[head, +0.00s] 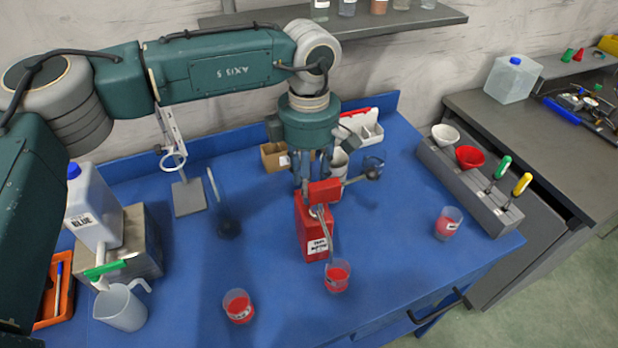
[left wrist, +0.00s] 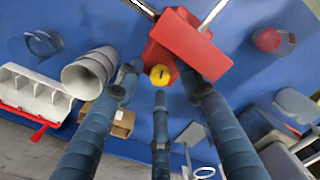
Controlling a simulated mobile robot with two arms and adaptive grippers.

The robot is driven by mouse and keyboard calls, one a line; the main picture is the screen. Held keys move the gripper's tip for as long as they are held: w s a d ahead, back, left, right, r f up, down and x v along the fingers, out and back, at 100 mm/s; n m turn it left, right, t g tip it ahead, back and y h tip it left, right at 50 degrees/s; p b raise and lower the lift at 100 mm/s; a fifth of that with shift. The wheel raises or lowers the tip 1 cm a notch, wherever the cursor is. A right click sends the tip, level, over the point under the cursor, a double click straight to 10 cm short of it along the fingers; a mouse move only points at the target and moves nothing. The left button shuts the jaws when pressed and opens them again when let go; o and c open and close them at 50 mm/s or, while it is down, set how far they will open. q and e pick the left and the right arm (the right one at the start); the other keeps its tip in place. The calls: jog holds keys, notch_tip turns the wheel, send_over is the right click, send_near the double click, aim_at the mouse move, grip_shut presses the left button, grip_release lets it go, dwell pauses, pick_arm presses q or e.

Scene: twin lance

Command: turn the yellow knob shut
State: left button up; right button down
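The yellow knob (left wrist: 160,75) shows in the left wrist view, at the edge of a red block (left wrist: 188,45). In the head view my gripper hides the knob. The red labelled tank (head: 312,238) stands upright on the blue table, with a red head (head: 324,191) and thin metal spouts on top. My left gripper (head: 318,178) points down just behind the red head. In the left wrist view its fingers (left wrist: 160,84) are spread around the knob, with visible gaps. I cannot tell whether any finger touches the knob. My right gripper is not in view.
A beaker of red liquid (head: 337,278) stands beneath the front spout. Other red beakers stand at front left (head: 238,307) and right (head: 448,224). A blue-capped canister (head: 92,212) and a jug (head: 121,307) are at left. A grey tool rack (head: 465,185) is at right.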

pick_arm(q)
grip_shut()
jog(key=shift+f+m+b, duration=0.25)
jog(key=shift+m+b, duration=0.65)
jog(key=shift+b, duration=0.1)
jog(key=m, duration=0.1)
jog(key=m+b, duration=0.1)
jog(key=shift+r+m, duration=0.25)
jog(key=shift+m, duration=0.15)
jog(key=shift+o, duration=1)
grip_release()
jog(key=shift+r, duration=0.1)
notch_tip(320, 180, up, 12)
